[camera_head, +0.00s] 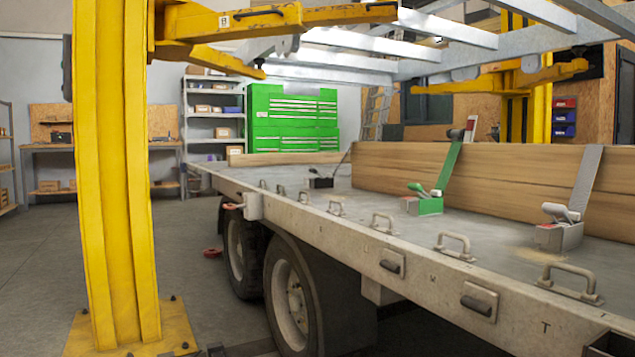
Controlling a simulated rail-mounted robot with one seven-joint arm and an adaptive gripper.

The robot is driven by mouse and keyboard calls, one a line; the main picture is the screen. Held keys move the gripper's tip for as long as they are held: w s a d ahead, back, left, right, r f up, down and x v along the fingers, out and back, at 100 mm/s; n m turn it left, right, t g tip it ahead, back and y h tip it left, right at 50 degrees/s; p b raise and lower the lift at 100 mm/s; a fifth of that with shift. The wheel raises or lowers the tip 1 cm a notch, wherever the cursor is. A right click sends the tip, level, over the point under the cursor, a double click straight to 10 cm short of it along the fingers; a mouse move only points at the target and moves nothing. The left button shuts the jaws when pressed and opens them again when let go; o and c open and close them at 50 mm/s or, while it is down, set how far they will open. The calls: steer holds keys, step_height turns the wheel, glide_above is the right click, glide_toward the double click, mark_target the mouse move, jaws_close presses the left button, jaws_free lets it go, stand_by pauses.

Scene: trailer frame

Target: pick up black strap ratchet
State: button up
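The black strap ratchet (320,182) sits on the trailer bed (290,197), near its far end and left of the long wooden beams (490,180). It looks small and dark, with a thin dark strap or lever rising to the right behind it; fine detail is too small to tell. A green ratchet (425,205) with a green strap stands nearer, against the beams. A grey ratchet (560,236) with a grey strap is nearest, at the right. My gripper is not in view.
Metal loop handles (453,245) line the bed's near edge. A yellow lift post (115,180) stands in the left foreground. Yellow lift arms (270,20) and a grey metal frame (440,30) hang above the trailer. A green tool cabinet (293,118) stands at the back.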

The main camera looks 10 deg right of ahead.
steer(key=shift+o, duration=1.4)
steer(key=o, duration=0.6)
steer(key=shift+c, duration=0.2)
